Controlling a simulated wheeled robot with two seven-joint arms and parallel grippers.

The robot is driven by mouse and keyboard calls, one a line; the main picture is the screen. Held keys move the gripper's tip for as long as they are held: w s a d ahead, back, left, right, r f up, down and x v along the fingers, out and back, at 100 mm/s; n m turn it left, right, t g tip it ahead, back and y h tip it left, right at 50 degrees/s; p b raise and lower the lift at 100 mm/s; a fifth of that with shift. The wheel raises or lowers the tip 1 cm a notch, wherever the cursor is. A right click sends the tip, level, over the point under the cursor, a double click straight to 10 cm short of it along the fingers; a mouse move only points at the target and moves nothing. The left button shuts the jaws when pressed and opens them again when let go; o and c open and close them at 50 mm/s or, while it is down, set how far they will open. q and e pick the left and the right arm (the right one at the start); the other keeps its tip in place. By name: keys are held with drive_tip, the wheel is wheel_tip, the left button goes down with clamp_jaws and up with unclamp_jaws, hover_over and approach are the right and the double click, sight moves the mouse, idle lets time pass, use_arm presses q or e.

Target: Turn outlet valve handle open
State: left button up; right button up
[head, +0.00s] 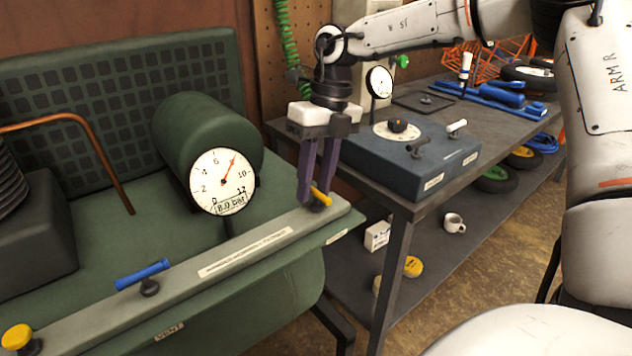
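A small yellow bar handle (321,197) sits on a dark stem near the right end of the grey-green rail on the green machine. My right gripper (314,197) points down from above, its two purple fingers close to this handle. The fingertips overlap the handle in the picture, and I cannot tell whether they grip it. A blue bar handle (143,274) sits further left on the same rail, lying roughly along it. The small label below the yellow handle is too small to read, so I cannot confirm which handle is the outlet valve. My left gripper is not in view.
A round gauge (222,181) on the green cylinder shows about 8 bar. A yellow knob (17,337) is at the lower left, near a "VENT" label. A workbench (398,195) with a blue-grey box (410,160) stands close to the right of my gripper.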

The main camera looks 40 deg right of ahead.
wheel_tip(320, 180, up, 10)
drive_tip(key=d+p, duration=0.1)
drive_tip(key=d, duration=0.1)
drive_tip(key=shift+s, duration=0.15)
idle(0.4)
idle(0.5)
